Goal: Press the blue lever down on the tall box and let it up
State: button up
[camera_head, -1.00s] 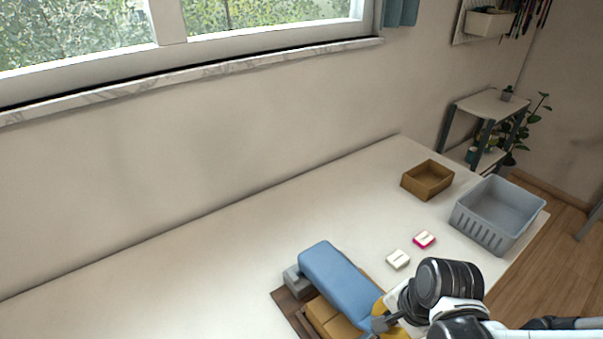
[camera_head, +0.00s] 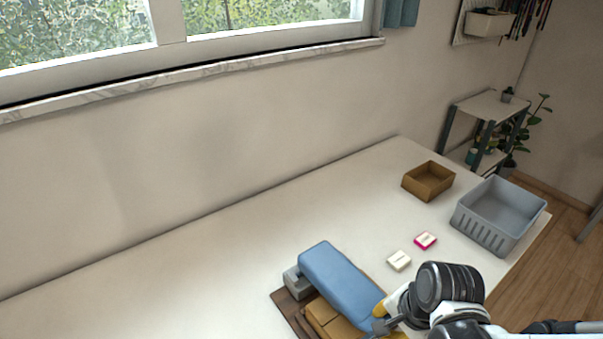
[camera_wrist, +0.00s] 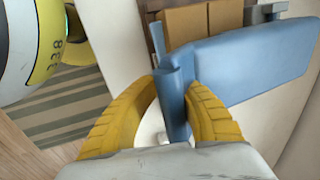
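The blue lever (camera_head: 340,285) is a long, flat, rounded bar lying over a tan box (camera_head: 330,319) on a dark brown base, at the bottom of the head view. A grey block sits at its far end. In the wrist view the broad blue bar (camera_wrist: 255,62) runs off to the right, with part of the tan box (camera_wrist: 195,22) behind it. My gripper (camera_wrist: 172,88) has its two yellow fingers on either side of the lever's upright blue end piece, and they appear to press on it. In the head view my wrist hides most of that end.
A cream block (camera_head: 399,260) and a pink-and-white block (camera_head: 425,240) lie on the white table (camera_head: 200,265) near my wrist. A brown open box (camera_head: 428,182) and a grey basket (camera_head: 498,217) stand at the right end. The table's left side is clear.

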jog(key=o, duration=1.7)
jog(key=shift+o, duration=0.2)
notch_tip(320, 180, up, 15)
jog(key=p, duration=1.4)
jog(key=shift+r, duration=0.1)
jog(key=shift+b, duration=0.3)
